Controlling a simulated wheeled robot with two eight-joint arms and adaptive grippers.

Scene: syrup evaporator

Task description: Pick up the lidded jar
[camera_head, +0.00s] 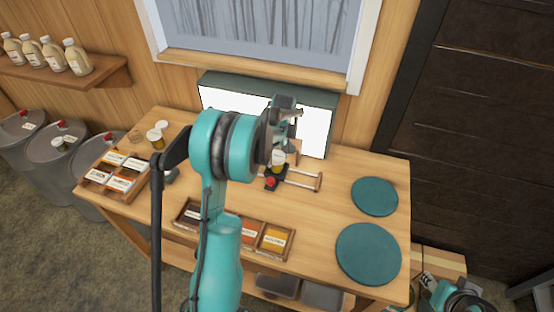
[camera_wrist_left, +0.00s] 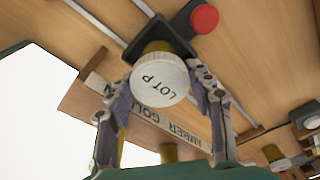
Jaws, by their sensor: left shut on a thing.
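The lidded jar (camera_head: 278,158) has a white lid and an amber body. In the left wrist view the jar (camera_wrist_left: 160,82) shows its lid marked "LOT P" between my two fingers. My left gripper (camera_head: 287,143) reaches over the bench from the left, and in its wrist view the gripper (camera_wrist_left: 163,72) is shut on the jar. The jar is at a black block (camera_wrist_left: 160,38) with a red button (camera_wrist_left: 205,18). I cannot tell whether the jar's base touches the block.
A lit white panel (camera_head: 317,130) stands behind. Metal rails (camera_head: 302,180) lie beside the block. A tray of colored labelled compartments (camera_head: 250,232) is in front, and a labelled rack (camera_head: 112,173) is at the left. Two teal discs (camera_head: 374,196) (camera_head: 368,253) lie at the right.

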